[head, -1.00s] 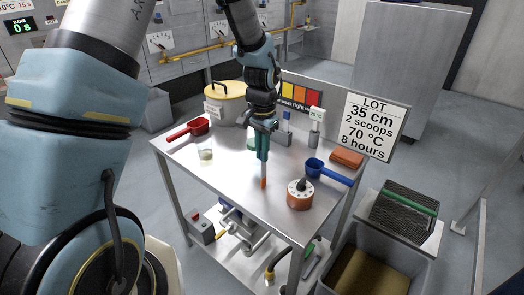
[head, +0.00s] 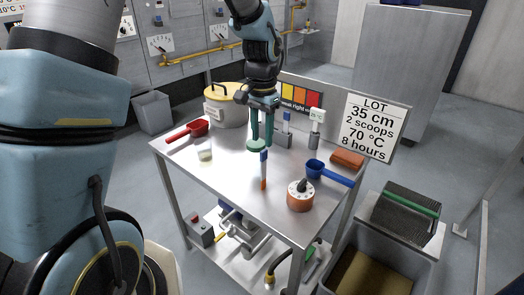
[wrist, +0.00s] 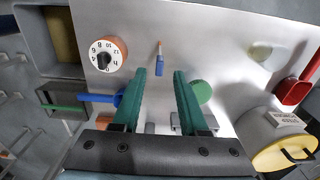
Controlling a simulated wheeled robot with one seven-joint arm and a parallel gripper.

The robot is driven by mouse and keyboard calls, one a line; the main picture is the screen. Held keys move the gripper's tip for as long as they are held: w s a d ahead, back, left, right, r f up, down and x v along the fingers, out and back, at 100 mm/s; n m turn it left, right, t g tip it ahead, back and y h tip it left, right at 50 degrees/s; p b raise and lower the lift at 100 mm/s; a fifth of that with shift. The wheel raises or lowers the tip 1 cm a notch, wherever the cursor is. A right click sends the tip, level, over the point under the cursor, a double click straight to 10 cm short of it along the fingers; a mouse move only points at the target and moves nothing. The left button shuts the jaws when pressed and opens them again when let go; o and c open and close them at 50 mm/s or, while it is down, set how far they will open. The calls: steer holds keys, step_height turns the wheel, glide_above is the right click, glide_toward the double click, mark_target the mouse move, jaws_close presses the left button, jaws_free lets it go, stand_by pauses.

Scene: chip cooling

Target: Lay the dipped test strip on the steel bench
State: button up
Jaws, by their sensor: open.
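The test strip (head: 264,170), with a blue end and an orange-red tip, lies on the bare steel bench (head: 225,177) near its middle. In the wrist view the strip (wrist: 159,59) shows just beyond my fingertips, its blue end towards me. My gripper (head: 262,142) is open with its green fingers pointing down, above and behind the strip's blue end. In the wrist view my gripper (wrist: 160,74) has a clear gap between its fingers, with nothing held. The strip appears apart from both fingers.
An orange dial timer (head: 300,196) and blue scoop (head: 328,172) stand to the right. A small beaker (head: 205,152), red scoop (head: 190,130) and lidded pot (head: 228,108) are to the left. A green disc (wrist: 202,92) lies near one finger. The bench front is clear.

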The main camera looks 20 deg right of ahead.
step_height(320, 180, up, 6)
steer(key=shift+b, duration=0.4)
steer(key=s+a+f+n, duration=0.1)
steer(key=a+n, duration=0.4)
steer(key=a, duration=1)
steer(key=s+a+f+n+t, duration=0.1)
steer(key=a+n, duration=0.5)
steer(key=a, duration=0.9)
steer(key=shift+s+f+t, duration=0.3)
steer(key=shift+s+f, duration=0.3)
steer(key=shift+s, duration=0.45)
